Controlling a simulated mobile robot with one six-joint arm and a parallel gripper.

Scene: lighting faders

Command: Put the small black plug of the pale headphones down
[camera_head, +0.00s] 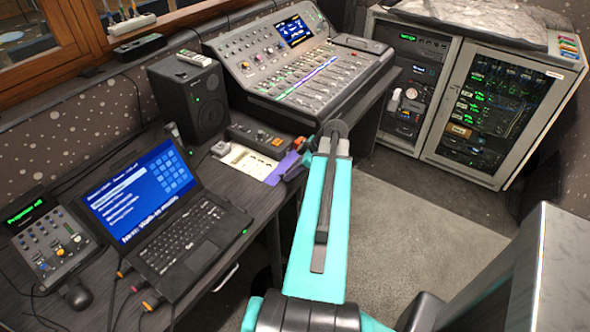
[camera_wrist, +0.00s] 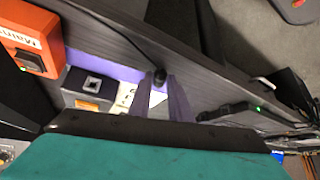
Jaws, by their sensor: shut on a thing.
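In the wrist view my gripper (camera_wrist: 161,88) points at the edge of the dark desk, with its two fingers close together. A small black plug (camera_wrist: 159,76) shows at the fingertips, and the gripper is shut on it. A thin dark cable runs from near the plug up across the dark surface. The plug is over or near a purple strip (camera_wrist: 108,73) along the desk; I cannot tell whether it touches the desk. In the head view my teal arm hides most of the gripper and the plug. I cannot make out the pale headphones for certain.
An orange box (camera_wrist: 35,48) marked Mains and a dark box with a square socket (camera_wrist: 88,84) lie left of my gripper. The laptop (camera_head: 165,215), speaker (camera_head: 190,98) and mixing console (camera_head: 300,70) crowd the desk. A rack (camera_head: 440,100) stands right; the carpet between is clear.

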